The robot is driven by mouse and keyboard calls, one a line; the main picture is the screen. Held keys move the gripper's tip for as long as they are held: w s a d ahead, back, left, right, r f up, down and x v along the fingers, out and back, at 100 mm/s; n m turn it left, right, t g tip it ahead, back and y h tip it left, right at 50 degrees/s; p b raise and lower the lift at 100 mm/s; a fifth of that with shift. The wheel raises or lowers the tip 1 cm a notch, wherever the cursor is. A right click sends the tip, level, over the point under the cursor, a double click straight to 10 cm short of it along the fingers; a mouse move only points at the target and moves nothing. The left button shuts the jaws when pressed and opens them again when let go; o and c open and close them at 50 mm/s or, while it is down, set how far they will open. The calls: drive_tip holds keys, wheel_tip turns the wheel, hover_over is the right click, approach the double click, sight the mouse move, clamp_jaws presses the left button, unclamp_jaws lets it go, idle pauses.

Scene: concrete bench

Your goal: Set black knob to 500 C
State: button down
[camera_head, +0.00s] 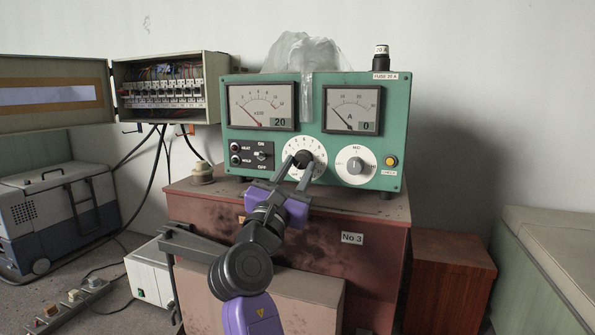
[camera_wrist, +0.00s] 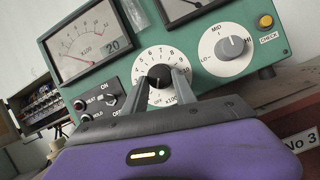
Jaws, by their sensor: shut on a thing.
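The black knob (camera_wrist: 159,76) sits at the centre of a white numbered dial (camera_wrist: 141,66) marked OFF and x100C on the green control panel (camera_head: 316,91). In the wrist view my gripper (camera_wrist: 163,82) has its two fingers on either side of the knob, shut on it. The fingers partly cover the lower dial. In the head view the knob (camera_head: 303,158) is at the fingertips, and its pointer direction is hard to tell. The left meter (camera_head: 263,106), marked x100, shows 20 on its small display, with its needle near the low end.
A grey MID/HI selector (camera_head: 355,165) is right of the dial, with a yellow check button (camera_head: 391,161) beyond it. HEAT and HOLD switches (camera_head: 248,154) are to the left. The panel stands on a reddish cabinet (camera_head: 379,225). An open breaker box (camera_head: 172,88) is at left.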

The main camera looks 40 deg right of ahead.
drive_tip(key=shift+f+m, duration=0.1)
drive_tip(key=shift+m, duration=0.2)
